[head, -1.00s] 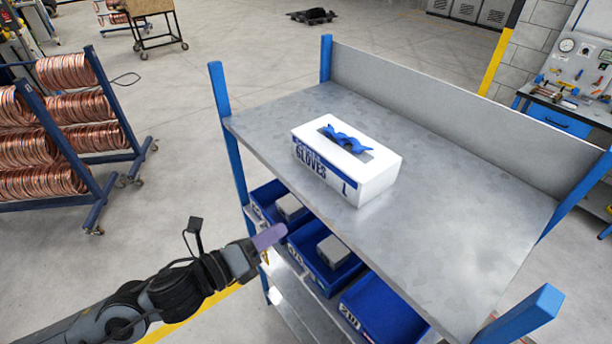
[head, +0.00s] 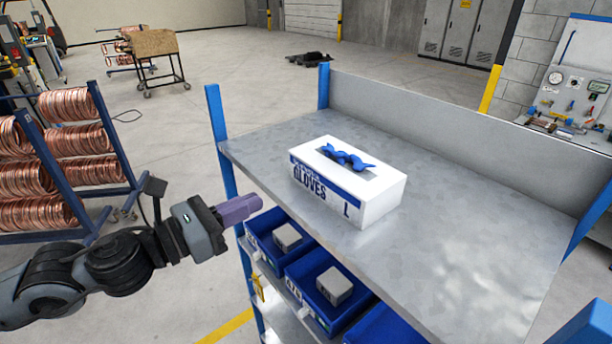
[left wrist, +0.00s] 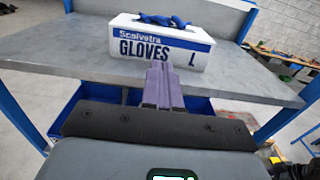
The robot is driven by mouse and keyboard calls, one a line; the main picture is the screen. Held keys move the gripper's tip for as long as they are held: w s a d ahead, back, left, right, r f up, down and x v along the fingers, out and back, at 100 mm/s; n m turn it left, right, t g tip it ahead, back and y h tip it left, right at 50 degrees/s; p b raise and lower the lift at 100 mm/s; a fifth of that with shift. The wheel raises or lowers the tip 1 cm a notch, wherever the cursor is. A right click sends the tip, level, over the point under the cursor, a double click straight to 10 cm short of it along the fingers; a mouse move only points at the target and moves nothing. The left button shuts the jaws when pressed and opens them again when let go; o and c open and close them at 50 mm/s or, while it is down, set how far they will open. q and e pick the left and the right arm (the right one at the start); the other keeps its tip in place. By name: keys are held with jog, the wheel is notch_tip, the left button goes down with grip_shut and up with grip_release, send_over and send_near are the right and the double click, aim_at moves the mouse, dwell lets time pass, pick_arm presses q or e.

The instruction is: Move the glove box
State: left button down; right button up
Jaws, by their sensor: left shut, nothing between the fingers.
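The glove box (head: 375,203) is white with a blue band, the words GLOVES and L, and blue gloves sticking out of its top slot. It stands upright on the grey metal top (head: 480,235) of a blue-framed shelf unit, near the front edge. It also shows in the left wrist view (left wrist: 200,52), straight beyond the fingers. My left gripper (head: 256,202) is shut and empty. Its purple fingers, also in the left wrist view (left wrist: 162,72), point toward the box from in front of the shelf edge, apart from it. My right gripper is not in view.
Blue bins (head: 312,292) with grey blocks sit on the level below the top. Blue posts (head: 218,140) rise at the shelf corners and a grey back panel (head: 430,125) closes the far side. Copper coils (head: 75,140) hang on a rack at left. The top right of the box is clear.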

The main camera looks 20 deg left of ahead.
pick_arm(q)
jog(key=p, duration=0.6)
send_near(319, 174)
jog(key=x, duration=0.5)
jog(key=shift+r, duration=0.2)
jog(key=shift+p+x, duration=0.3)
jog(key=shift+x, duration=0.65)
jog(key=shift+f, duration=0.2)
